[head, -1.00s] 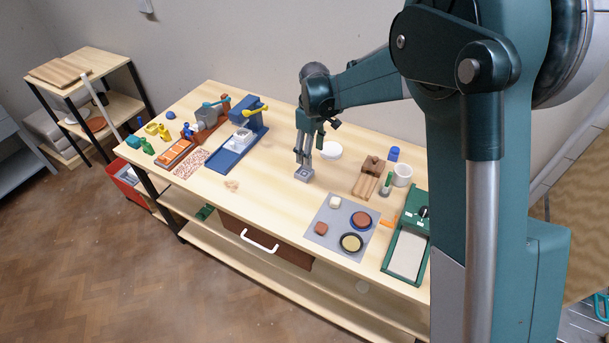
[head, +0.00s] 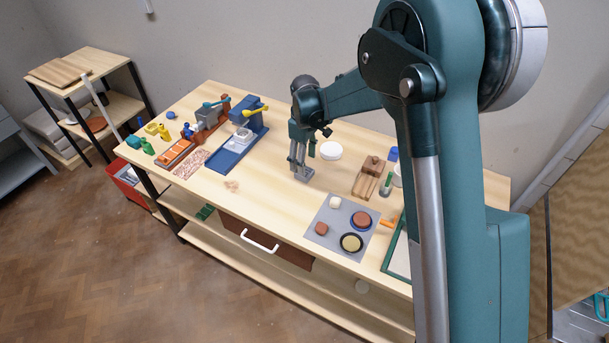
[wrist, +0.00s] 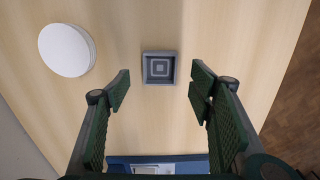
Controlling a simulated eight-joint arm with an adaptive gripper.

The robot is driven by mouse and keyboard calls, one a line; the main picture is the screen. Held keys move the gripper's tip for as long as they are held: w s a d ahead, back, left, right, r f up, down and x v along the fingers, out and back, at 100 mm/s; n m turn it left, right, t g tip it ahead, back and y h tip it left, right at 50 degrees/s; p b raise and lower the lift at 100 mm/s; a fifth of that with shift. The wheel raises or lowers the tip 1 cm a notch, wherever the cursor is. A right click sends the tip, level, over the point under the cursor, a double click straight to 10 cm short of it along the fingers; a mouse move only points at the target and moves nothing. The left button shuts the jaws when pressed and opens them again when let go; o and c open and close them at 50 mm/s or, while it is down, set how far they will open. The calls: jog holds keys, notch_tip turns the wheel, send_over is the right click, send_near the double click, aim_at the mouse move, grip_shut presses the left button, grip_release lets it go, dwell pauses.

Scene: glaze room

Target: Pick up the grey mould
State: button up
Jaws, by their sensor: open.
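The grey mould (head: 307,176) is a small square dish lying on the wooden table, right by my gripper's fingertips. In the wrist view the mould (wrist: 159,67) shows nested squares inside a raised rim. My gripper (wrist: 161,86) is open, with one green-padded finger to each side of the mould in the picture. The mould appears just beyond the fingertips, and I see no contact. In the head view my gripper (head: 299,172) points down over the mould and partly hides it.
A white round disc (head: 331,150) lies to the right; it also shows in the wrist view (wrist: 66,50). A blue press (head: 238,145) stands to the left. A grey mat (head: 336,224) with several small pieces lies in front, right. Wooden blocks (head: 366,184) lie beyond it. Bare table surrounds the mould.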

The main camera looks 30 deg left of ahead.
jog(key=shift+f, duration=0.2)
jog(key=shift+a+f, duration=0.1)
jog(key=shift+f, duration=2.5)
jog(key=shift+c, duration=0.7)
jog(key=c, duration=0.9)
